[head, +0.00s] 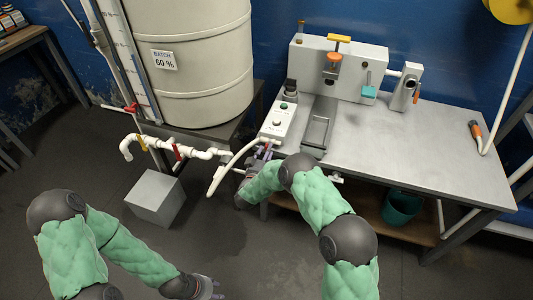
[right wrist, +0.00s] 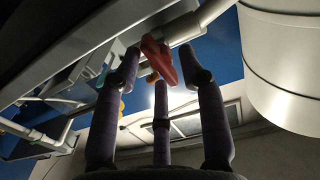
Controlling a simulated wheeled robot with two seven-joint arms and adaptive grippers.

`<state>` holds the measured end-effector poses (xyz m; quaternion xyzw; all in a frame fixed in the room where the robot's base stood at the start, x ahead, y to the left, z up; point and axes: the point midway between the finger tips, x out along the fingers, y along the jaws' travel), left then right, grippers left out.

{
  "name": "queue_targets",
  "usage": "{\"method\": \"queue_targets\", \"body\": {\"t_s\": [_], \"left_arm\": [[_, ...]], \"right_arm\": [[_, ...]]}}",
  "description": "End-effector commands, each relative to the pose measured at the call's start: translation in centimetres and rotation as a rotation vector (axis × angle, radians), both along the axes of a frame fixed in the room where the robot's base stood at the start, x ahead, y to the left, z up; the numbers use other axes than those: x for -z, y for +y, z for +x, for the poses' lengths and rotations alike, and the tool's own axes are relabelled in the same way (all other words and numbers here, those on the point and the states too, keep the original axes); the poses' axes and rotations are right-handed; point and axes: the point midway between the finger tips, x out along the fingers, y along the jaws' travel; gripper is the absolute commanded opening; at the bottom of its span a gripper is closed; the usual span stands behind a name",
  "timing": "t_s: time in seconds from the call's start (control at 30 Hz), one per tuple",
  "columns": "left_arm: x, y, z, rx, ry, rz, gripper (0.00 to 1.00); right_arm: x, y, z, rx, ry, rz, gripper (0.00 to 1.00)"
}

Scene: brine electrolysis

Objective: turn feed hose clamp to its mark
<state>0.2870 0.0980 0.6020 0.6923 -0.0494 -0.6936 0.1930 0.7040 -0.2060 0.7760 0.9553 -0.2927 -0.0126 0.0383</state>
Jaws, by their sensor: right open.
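A white hose (head: 222,172) curves from beside the bench's left end down towards the floor. My right gripper (head: 262,156) is at that corner of the bench, beside the hose. In the right wrist view its fingers (right wrist: 160,85) are spread open around a red lever-like piece (right wrist: 158,60), probably the clamp, under a pale pipe or hose (right wrist: 205,18). I cannot tell whether any finger touches it. No mark is readable. My left gripper (head: 208,288) hangs low over the floor near the bottom edge, away from the hose; its fingers are too small to judge.
White piping with a red handle (head: 177,152) and a yellow handle (head: 142,143) runs below the large tank (head: 195,60). A grey box (head: 155,196) stands on the floor. The steel bench (head: 430,150) carries a control box (head: 279,122). Open floor lies between my arms.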

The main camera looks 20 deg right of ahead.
Motion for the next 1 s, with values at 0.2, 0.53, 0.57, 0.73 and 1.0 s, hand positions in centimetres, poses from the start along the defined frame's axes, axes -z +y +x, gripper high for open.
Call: {"method": "queue_targets", "body": {"t_s": [0.2,0.53,0.57,0.73,1.0], "left_arm": [[0.13,0.01,0.02,0.0,0.0,0.0,0.4],[0.12,0.0,0.02,0.0,0.0,0.0,0.4],[0.12,0.0,0.02,0.0,0.0,0.0,0.4],[0.14,0.01,0.02,0.0,-0.001,0.0,0.4],[0.6,0.0,0.02,0.0,0.0,0.0,0.4]], "right_arm": [[-0.09,-0.29,0.48,-0.001,-0.001,-0.001,0.41],[-0.09,-0.27,0.45,-0.001,-0.001,-0.001,0.0],[-0.1,-0.27,0.45,-0.001,-0.001,-0.001,0.0],[-0.09,-0.27,0.45,-0.001,-0.002,0.001,0.0],[-0.02,-0.32,0.44,0.0,-0.04,0.055,0.0]]}}
